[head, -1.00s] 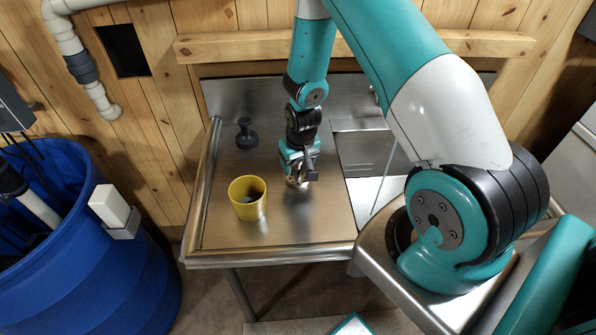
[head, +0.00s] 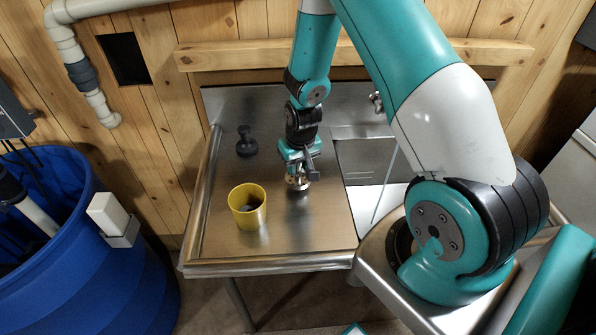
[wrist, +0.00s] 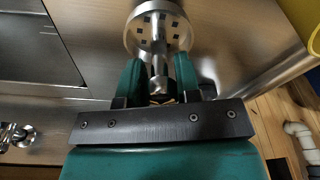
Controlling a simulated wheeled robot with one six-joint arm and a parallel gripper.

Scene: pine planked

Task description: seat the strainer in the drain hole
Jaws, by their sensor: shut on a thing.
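The strainer (wrist: 172,30) is a shiny metal disc with small dark holes and a central post. My gripper (wrist: 158,88) is shut on the post, with a teal finger on each side. The strainer also shows in the head view (head: 298,184), below my gripper (head: 298,163), over the bare steel drainboard. I cannot tell how high it is above the board. The sink basin (head: 368,165) lies to the right of my gripper, partly behind my arm. I cannot make out the drain hole in either view.
A yellow cup (head: 240,217) with something dark inside stands on the drainboard (head: 225,248), left of my gripper. A black knobbed object (head: 246,143) stands at the back left. A tap (head: 376,101) is behind the basin. A blue barrel (head: 90,270) stands left of the counter.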

